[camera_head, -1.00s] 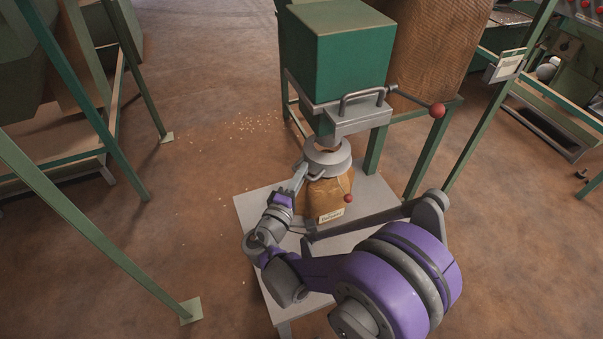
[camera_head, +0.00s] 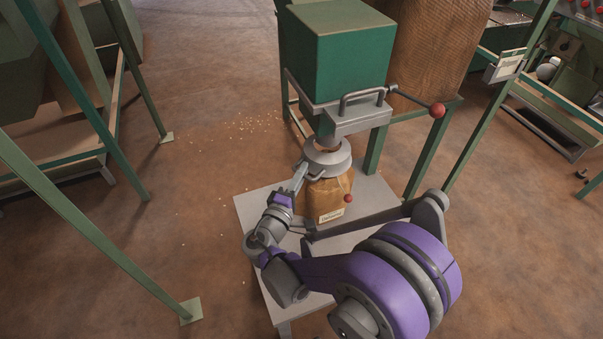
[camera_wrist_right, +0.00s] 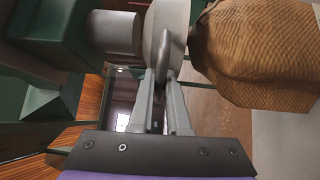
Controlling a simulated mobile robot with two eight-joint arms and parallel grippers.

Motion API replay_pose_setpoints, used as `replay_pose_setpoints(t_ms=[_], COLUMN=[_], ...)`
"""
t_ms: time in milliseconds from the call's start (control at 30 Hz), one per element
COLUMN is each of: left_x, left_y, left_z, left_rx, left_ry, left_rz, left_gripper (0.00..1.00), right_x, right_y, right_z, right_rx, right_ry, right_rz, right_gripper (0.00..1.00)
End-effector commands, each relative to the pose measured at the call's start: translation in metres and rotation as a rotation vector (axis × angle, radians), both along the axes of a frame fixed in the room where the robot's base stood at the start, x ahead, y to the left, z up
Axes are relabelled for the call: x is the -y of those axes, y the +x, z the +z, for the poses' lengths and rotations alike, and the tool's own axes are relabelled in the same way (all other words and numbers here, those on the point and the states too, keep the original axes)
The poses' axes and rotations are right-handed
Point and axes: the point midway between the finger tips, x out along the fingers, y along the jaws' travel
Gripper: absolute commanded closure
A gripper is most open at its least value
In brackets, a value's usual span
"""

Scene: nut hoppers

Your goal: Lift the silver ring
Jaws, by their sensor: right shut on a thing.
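The silver ring (camera_head: 328,157) is a grey collar with a small handle, around the top of a brown paper bag (camera_head: 330,193), just below the hopper's spout (camera_head: 326,128). My right gripper (camera_head: 303,172) reaches it from the left. In the right wrist view the fingers (camera_wrist_right: 163,78) are shut on the handle of the ring (camera_wrist_right: 166,20). The ring lies between the grey spout (camera_wrist_right: 114,32) and the bag (camera_wrist_right: 252,50) there. Whether the ring is clear of the bag's mouth cannot be told. My left gripper is not in view.
The bag stands on a pale metal table (camera_head: 255,215). The green hopper (camera_head: 338,55) is close above the ring, with a red-knobbed lever (camera_head: 437,110) at its right. Green posts (camera_head: 95,235) stand left; open floor lies between.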

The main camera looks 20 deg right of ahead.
Motion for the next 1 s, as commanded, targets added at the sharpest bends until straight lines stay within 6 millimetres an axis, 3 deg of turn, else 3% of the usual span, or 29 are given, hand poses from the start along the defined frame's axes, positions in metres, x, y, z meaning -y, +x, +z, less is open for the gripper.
replay_pose_setpoints(t_ms=[367, 467, 800, 1000], left_x=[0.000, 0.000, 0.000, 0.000], left_y=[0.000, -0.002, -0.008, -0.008], left_z=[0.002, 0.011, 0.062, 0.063], left_rx=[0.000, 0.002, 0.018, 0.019], left_ry=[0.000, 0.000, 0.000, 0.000], left_rz=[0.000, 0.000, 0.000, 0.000], left_gripper=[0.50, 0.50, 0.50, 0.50], right_x=[0.000, 0.000, 0.000, 0.000], right_y=[0.000, 0.000, -0.001, 0.000], right_z=[0.003, 0.013, 0.079, 0.081], right_rx=[0.000, 0.001, 0.003, 0.002], right_ry=[0.000, -0.001, -0.001, -0.005], right_rz=[0.000, 0.000, 0.000, 0.000], right_gripper=[1.00, 1.00, 1.00, 1.00])
